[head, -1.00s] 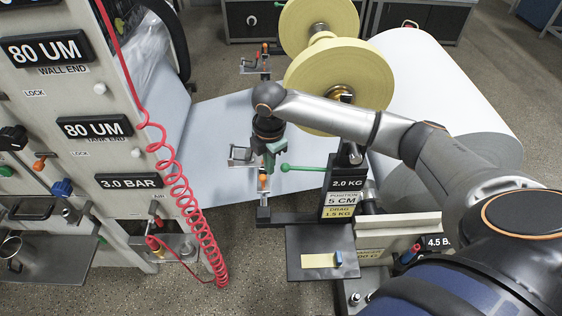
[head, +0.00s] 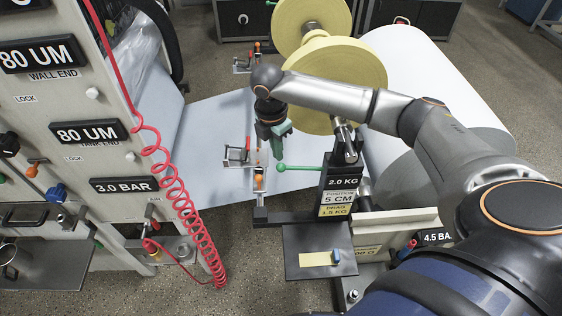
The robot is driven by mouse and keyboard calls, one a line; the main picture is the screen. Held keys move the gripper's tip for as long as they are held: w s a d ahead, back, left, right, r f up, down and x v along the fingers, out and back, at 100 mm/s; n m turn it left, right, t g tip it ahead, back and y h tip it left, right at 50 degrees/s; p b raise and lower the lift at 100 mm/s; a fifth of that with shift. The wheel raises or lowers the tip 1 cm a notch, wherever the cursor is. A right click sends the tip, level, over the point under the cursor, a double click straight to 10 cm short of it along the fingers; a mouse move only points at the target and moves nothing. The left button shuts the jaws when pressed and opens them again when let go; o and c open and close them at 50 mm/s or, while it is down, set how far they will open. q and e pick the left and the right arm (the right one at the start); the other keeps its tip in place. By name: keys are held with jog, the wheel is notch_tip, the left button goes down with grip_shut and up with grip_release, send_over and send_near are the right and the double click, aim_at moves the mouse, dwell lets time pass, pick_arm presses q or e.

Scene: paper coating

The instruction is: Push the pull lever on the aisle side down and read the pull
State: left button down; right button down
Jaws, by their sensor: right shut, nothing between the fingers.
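The pull lever on the near side is a green rod with a round green knob (head: 280,168), reaching left from a black post by the roll. Its display (head: 340,191) reads 2.0 KG, position 5 CM, drag 1.5 KG. My right gripper (head: 277,152) is shut and empty, pointing down just above the knob; I cannot tell whether it touches the knob. My left gripper is not in view.
The white web (head: 220,145) runs under the arm to a large white roll (head: 440,85). Yellow tape rolls (head: 340,75) stand behind my forearm. A clamp with an orange handle (head: 258,182) sits left of the lever. A red coiled hose (head: 185,205) hangs at left.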

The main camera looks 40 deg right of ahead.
aim_at(278, 168)
jog(key=shift+d+f, duration=0.2)
jog(key=shift+f, duration=2)
jog(key=shift+f+b, duration=0.7)
jog(key=shift+f, duration=1.3)
jog(key=shift+r, duration=0.1)
jog(key=a, duration=0.1)
jog(key=a+r+p, duration=0.1)
jog(key=a, duration=0.1)
jog(key=shift+s, duration=0.2)
